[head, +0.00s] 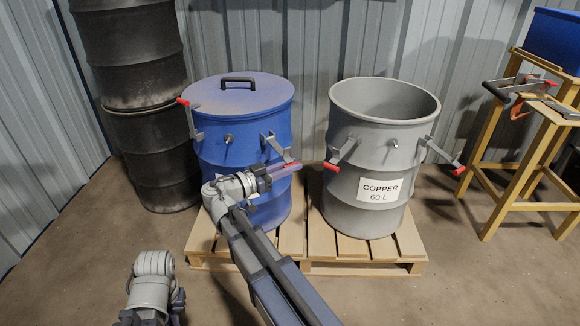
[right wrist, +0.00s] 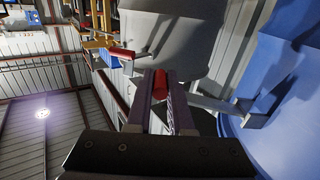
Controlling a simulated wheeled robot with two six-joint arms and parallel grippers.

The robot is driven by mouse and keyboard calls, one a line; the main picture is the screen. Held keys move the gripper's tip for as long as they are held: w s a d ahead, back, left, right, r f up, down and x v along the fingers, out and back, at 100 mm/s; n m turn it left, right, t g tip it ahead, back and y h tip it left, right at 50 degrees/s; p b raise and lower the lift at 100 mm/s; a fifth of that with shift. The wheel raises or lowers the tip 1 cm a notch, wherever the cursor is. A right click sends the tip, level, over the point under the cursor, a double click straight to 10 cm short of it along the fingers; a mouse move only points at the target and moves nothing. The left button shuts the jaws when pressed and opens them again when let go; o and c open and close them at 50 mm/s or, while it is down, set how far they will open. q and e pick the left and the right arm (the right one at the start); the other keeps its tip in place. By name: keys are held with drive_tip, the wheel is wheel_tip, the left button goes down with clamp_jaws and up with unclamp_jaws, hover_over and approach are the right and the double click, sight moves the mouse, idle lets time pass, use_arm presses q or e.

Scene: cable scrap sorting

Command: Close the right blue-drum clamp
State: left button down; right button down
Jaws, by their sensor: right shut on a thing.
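The blue drum (head: 240,190) has its lid (head: 238,95) seated on top. Its right clamp (head: 274,146) sticks out from the drum's side, with its lever hanging outward and down below the rim. My right gripper (head: 284,170) is shut on the red grip of that lever. In the right wrist view the red grip (right wrist: 160,84) sits between the two fingers, and the metal lever (right wrist: 228,104) runs right toward the blue drum. The left clamp (head: 193,120) stands up, its red tip near the lid's edge. My left arm shows at bottom left; its fingers are out of frame.
The open grey drum labelled COPPER (head: 365,160) stands close on the right, its red-tipped left clamp (head: 338,158) near my right gripper. Both drums stand on wooden pallets (head: 350,268). Stacked black drums (head: 150,150) are at left, a wooden stand (head: 530,150) at right.

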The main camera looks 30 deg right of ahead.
idle(0.5)
drive_tip(key=shift+s+r+n+p, duration=0.2)
drive_tip(key=shift+r+n+p, duration=0.6)
drive_tip(key=shift+r+p, duration=0.3)
drive_tip(key=r+n+p, duration=0.2)
drive_tip(key=w+r+n+p, duration=0.1)
drive_tip(key=r+n+p, duration=0.1)
drive_tip(key=r, duration=0.1)
drive_tip(key=r+n+p, duration=0.2)
drive_tip(key=n+p, duration=0.1)
drive_tip(key=shift+w+r, duration=0.15)
drive_tip(key=shift+w, duration=0.15)
drive_tip(key=w+r+n+p, duration=0.5)
drive_tip(key=w+n+p, duration=0.1)
drive_tip(key=w+n, duration=0.3)
drive_tip(key=shift+w+a+r+n, duration=0.3)
drive_tip(key=shift+a+n, duration=0.1)
drive_tip(key=shift+n, duration=0.1)
drive_tip(key=c, duration=0.8)
unclamp_jaws()
drive_tip(key=shift+r, duration=0.1)
drive_tip(key=shift+w, duration=0.1)
